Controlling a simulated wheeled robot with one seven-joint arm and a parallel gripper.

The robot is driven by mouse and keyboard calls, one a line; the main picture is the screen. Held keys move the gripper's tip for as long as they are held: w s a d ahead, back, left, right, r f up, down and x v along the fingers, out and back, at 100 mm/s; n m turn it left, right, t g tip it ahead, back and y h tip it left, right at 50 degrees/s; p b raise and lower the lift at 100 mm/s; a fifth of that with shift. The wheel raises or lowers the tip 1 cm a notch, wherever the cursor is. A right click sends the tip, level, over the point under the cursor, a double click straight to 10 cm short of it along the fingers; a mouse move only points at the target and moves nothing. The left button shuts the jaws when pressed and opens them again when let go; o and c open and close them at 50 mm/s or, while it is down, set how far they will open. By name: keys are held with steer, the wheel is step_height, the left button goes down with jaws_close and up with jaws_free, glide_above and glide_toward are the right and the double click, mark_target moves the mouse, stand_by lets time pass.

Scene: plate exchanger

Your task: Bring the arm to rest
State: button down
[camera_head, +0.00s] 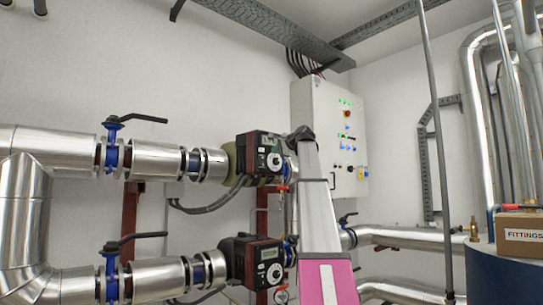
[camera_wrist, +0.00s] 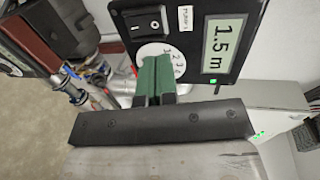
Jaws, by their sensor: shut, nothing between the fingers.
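My gripper (camera_wrist: 154,72) shows in the wrist view with its green fingers together and nothing between them. The fingertips overlap the edge of a white numbered dial (camera_wrist: 147,50) on a dark pump panel; I cannot tell whether they touch it. The panel also has a black rocker switch (camera_wrist: 145,23) and a display (camera_wrist: 222,46) reading 1.5 m. In the head view my arm (camera_head: 320,200) rises from the bottom, its upper end beside the upper pump (camera_head: 260,152). My gripper's fingers cannot be made out there.
Silver pipes with blue valves (camera_head: 112,145) run along the left wall. A lower pump (camera_head: 262,262) sits below the upper one. A control cabinet (camera_head: 325,105) hangs behind my arm. A cardboard box (camera_head: 520,236) marked FITTINGS stands on a blue drum (camera_head: 500,275) at right.

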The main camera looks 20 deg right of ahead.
steer(key=r+v, duration=0.1)
steer(key=v, duration=0.5)
steer(key=w+a+f+n+g, duration=0.1)
steer(key=w+a+f+g, duration=0.15)
steer(key=f, duration=1.25)
steer(key=w+a+f+n+g+h, duration=0.15)
steer(key=a+f, duration=0.25)
steer(key=f, duration=1.1)
steer(key=w+a+f+n+g, duration=0.1)
steer(key=w+a+f, duration=0.2)
steer(key=f, duration=1.2)
steer(key=s+a+f+n+g, duration=0.1)
steer(key=s+a+f, duration=0.1)
steer(key=f, duration=0.6)
steer(key=s+a+f+n+g, duration=0.1)
steer(key=s+a+f+g, duration=0.15)
steer(key=f, duration=0.55)
steer(key=s+a+f+n+g, duration=0.1)
steer(key=s+a+f, duration=0.15)
steer(key=f, duration=0.55)
steer(key=s+a+f+n+g+h, duration=0.2)
steer(key=s+a+f, duration=0.3)
steer(key=s+f, duration=0.7)
steer(key=s+a+f+n+g+h, duration=0.2)
steer(key=s+a+f+n+g, duration=0.1)
steer(key=s+f, duration=0.9)
step_height(320, 180, down, 4)
steer(key=shift+s+a+f+n, duration=0.2)
steer(key=shift+s+a+n, duration=0.15)
steer(key=shift+a+n, duration=0.75)
